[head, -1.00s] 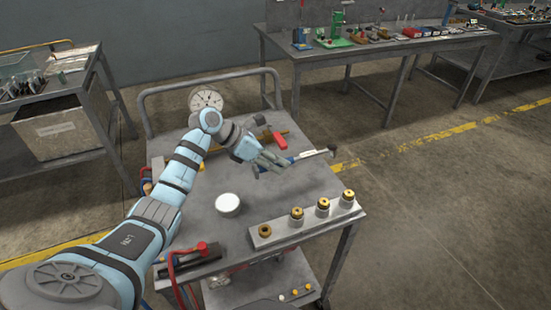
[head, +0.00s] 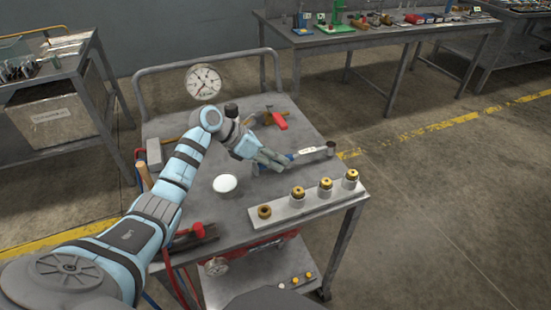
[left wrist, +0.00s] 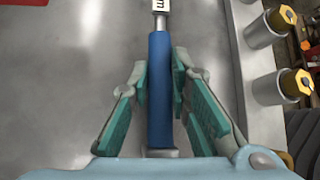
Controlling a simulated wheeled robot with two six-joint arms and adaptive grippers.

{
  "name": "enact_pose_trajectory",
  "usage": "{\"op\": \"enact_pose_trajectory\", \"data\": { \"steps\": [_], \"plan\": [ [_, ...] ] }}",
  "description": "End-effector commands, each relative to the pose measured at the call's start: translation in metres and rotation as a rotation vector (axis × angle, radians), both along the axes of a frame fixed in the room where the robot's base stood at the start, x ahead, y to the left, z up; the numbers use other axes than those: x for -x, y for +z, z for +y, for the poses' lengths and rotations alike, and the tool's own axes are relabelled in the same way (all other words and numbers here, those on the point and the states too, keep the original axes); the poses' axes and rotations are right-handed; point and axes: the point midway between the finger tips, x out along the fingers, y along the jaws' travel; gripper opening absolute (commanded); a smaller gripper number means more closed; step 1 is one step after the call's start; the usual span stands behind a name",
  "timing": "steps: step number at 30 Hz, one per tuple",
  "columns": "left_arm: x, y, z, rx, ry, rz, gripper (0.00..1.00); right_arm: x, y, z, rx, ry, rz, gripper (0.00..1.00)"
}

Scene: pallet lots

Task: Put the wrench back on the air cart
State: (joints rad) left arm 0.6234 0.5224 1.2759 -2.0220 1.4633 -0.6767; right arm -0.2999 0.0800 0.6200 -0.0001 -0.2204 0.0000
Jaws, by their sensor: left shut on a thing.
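The wrench (head: 311,151) has a blue handle, a pale shaft with a marked scale and a dark head pointing right. My left gripper (head: 282,163) is shut on its blue handle, over the middle of the air cart's grey top (head: 255,204). In the left wrist view the blue handle (left wrist: 159,85) runs lengthwise between the green finger pads of my left gripper (left wrist: 159,90). The wrench is low over the cart top; I cannot tell whether it touches it. My right gripper is not in view.
A block with several brass-topped fittings (head: 297,208) lies along the cart's front right edge. A round white disc (head: 225,184), a red-handled tool (head: 280,121) and a dial gauge (head: 203,82) are also on the cart. A workbench (head: 360,40) stands behind.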

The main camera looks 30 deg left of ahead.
Motion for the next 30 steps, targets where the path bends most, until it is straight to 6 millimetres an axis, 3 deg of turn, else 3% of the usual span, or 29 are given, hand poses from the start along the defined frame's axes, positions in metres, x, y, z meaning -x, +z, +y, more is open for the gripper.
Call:
{"op": "enact_pose_trajectory", "data": {
  "steps": [16,17,21,30],
  "plan": [
    [0.000,-0.011,0.000,0.001,0.000,-0.001,0.00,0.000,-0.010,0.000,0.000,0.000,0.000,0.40],
    [0.000,-0.011,0.000,0.001,0.000,-0.001,0.19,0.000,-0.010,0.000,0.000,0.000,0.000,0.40],
    [0.000,-0.011,0.000,0.001,0.000,-0.001,0.41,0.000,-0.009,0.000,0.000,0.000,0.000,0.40],
    [0.001,-0.011,0.001,0.000,0.001,0.001,0.41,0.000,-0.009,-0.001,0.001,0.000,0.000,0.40]
  ]
}}
